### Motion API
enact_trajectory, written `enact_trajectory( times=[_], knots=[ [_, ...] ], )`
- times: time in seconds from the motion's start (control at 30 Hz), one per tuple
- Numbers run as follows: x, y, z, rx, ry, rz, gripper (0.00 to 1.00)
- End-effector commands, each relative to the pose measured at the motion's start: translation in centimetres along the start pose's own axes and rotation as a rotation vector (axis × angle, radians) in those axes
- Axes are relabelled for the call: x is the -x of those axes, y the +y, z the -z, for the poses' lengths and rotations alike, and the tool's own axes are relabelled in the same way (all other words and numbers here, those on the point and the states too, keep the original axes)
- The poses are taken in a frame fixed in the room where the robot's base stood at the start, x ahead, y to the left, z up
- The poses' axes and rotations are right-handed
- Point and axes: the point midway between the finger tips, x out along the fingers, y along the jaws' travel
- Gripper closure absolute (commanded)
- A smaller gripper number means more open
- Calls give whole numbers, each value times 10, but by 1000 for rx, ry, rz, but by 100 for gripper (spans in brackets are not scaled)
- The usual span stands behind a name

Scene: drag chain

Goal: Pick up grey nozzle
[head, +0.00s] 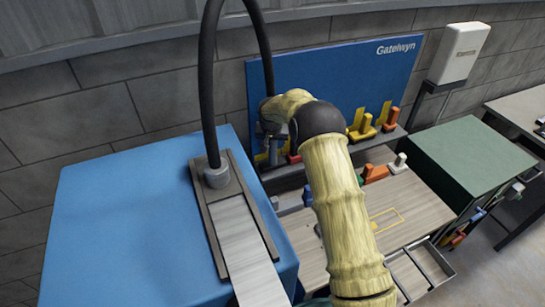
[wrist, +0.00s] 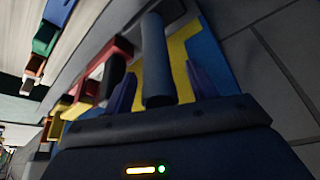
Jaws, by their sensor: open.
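A dark grey cylinder, which looks like the grey nozzle (wrist: 157,60), stands between the two fingers of my gripper (wrist: 158,88) in the wrist view. My gripper is open, with a finger on each side of the nozzle and a visible gap to each. The nozzle's near end is close to the gripper body; I cannot tell if they touch. In the head view my gripper (head: 270,135) is at the left part of the blue board, partly hidden by my arm.
The blue board (head: 345,75) has yellow shapes and a shelf with yellow and orange pieces (head: 366,127). Red pieces (wrist: 118,50) lie beside the nozzle. Below is a wooden bench (head: 410,205) with an orange block (head: 375,174). A blue cabinet (head: 120,220) stands left, a green one (head: 470,155) right.

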Motion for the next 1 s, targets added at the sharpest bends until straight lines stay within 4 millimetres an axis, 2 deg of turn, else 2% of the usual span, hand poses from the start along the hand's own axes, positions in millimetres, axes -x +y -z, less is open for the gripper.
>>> enact_trajectory(
  times=[0.07, 0.1, 0.3, 0.37, 0.4, 0.77, 1.0],
  knots=[
    [0, 0, 0, 0, 0, 0, 43],
    [0, 0, 0, 0, 0, 0, 47],
    [0, 0, 0, 0, 0, 0, 86],
    [0, 0, 0, 0, 0, 0, 98],
    [0, 0, 0, 0, 0, 0, 100],
    [5, 2, 2, -2, 2, 0, 100],
    [31, 2, 12, -1, 3, -1, 100]
  ],
)
